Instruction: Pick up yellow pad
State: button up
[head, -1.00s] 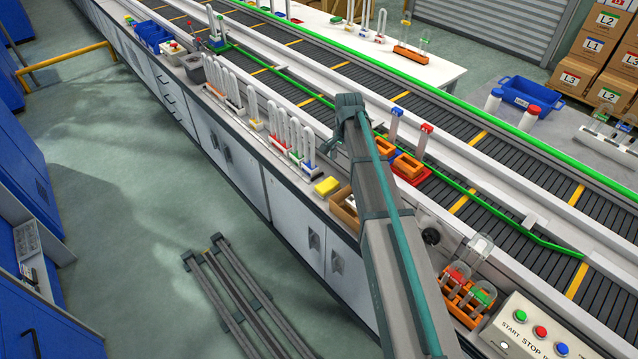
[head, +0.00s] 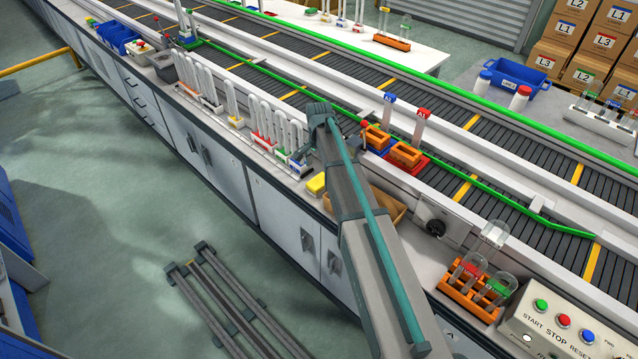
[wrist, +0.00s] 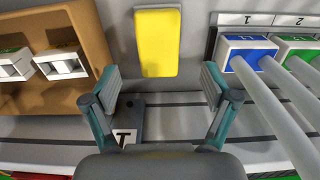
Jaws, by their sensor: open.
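The yellow pad (wrist: 157,42) lies flat on the grey bench top, in the upper middle of the wrist view. In the head view the yellow pad (head: 316,184) sits near the bench's front edge, just left of my arm. My gripper (wrist: 160,90) is open and empty, its fingers spread wide. In the wrist view the pad lies beyond the fingertips, roughly centred between them. In the head view my arm hides most of the gripper.
A brown box (wrist: 60,65) with white pieces stands left of the pad in the wrist view. A numbered rack (wrist: 262,30) with blue and green blocks and pale tubes stands close on the right. A dark piece marked T (wrist: 130,130) lies below. The conveyor (head: 440,175) runs behind the bench.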

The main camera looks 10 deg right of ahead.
aim_at(319, 180)
jog(key=shift+s+f+p, duration=0.15)
jog(key=shift+f+p, duration=1.05)
jog(key=shift+f, duration=1.7)
jog(key=c, duration=1.3)
jog(key=shift+o, duration=0.2)
jog(key=shift+r, duration=0.15)
jog(key=shift+r, duration=0.45)
jog(key=s+d+r+b, duration=0.4)
jog(key=s+r+b, duration=0.1)
jog(key=s+r, duration=0.7)
jog(key=shift+s+b, duration=0.3)
jog(key=shift+s, duration=0.45)
